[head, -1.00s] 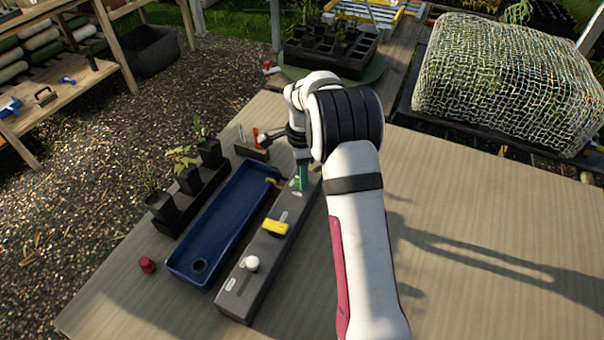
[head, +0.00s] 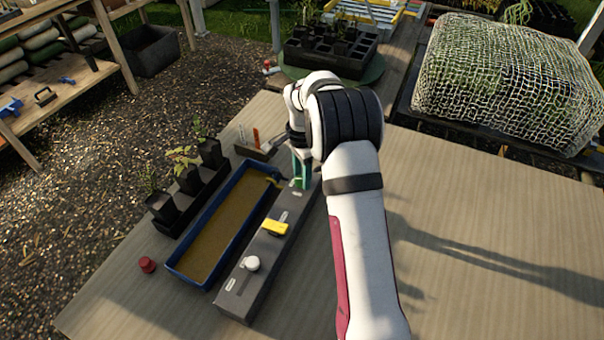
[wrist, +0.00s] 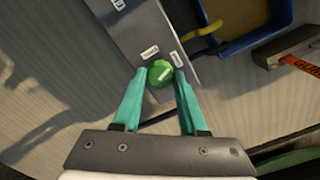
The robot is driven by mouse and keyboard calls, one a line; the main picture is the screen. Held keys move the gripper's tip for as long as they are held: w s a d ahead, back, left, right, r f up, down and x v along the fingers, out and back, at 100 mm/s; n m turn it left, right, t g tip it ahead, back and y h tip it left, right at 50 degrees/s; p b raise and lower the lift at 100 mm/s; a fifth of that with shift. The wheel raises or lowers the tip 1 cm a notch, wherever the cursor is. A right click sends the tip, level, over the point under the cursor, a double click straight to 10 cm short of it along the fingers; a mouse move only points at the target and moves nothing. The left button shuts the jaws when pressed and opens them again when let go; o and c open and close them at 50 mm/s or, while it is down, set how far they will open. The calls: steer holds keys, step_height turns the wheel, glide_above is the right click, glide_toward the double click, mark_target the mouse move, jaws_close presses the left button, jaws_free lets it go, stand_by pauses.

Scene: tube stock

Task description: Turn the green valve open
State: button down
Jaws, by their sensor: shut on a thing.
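The green valve (wrist: 160,73) is a round knob on the end of the grey control box (wrist: 137,25). In the wrist view, the two teal fingers of my gripper (wrist: 159,80) stand on either side of the knob and are shut on it. In the head view my gripper (head: 301,172) is at the far end of the grey box (head: 248,290), and my arm hides part of the valve. The blue trough (head: 172,268) beside the box holds a brownish layer that covers its floor.
The box also carries a yellow handle (head: 274,228) and a white knob (head: 252,263). A red cap (head: 147,264) lies left of the trough. Potted seedlings (head: 187,178) stand in a black tray along the left. The table's right side is clear.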

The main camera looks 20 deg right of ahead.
mark_target(301, 178)
steer(key=n, duration=1.3)
steer(key=shift+n, duration=0.4)
stand_by(0.4)
steer(key=shift+c, duration=2.2)
jaws_free()
steer(key=shift+r, duration=0.1)
step_height(301, 178, up, 16)
steer(key=shift+f, duration=0.2)
